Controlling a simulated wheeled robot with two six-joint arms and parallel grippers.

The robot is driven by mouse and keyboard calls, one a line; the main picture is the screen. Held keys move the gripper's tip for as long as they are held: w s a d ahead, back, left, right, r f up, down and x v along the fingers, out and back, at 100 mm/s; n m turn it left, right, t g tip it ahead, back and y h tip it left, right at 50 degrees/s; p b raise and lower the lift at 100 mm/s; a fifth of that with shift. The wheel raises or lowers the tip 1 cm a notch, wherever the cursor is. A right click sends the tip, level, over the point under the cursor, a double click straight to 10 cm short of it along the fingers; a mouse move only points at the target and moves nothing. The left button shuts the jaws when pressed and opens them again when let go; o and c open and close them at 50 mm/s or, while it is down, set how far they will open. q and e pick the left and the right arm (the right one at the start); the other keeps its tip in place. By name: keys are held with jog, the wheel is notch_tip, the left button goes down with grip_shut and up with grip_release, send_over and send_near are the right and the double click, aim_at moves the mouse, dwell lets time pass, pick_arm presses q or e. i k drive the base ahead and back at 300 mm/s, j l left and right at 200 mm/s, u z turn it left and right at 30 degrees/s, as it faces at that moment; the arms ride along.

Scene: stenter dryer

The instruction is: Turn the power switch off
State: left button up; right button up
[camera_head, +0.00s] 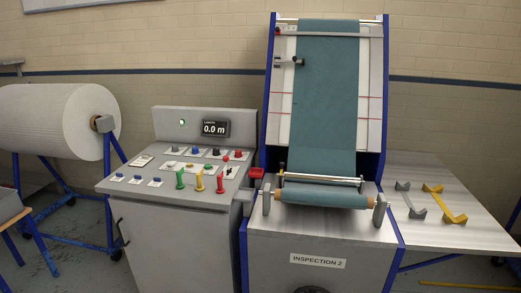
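A grey control console (170,210) stands left of centre in the head view. Its upright back panel carries a lit green lamp (182,123) and a black display (215,129) reading "0.0 m". A red part (257,174) sits between the console and the inspection machine. The labels are too small to read, so I cannot tell which control is the power switch. Neither gripper is in view.
The blue-framed inspection machine (322,262) with teal cloth (328,95) stands right of the console. A large white roll (60,122) on a blue stand is at left.

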aim_at(239, 153)
jog(key=i+j+z, duration=0.1)
jog(key=j+z, duration=0.5)
jog(key=z, duration=0.25)
jog(key=j+z, duration=0.65)
jog(key=z, duration=0.15)
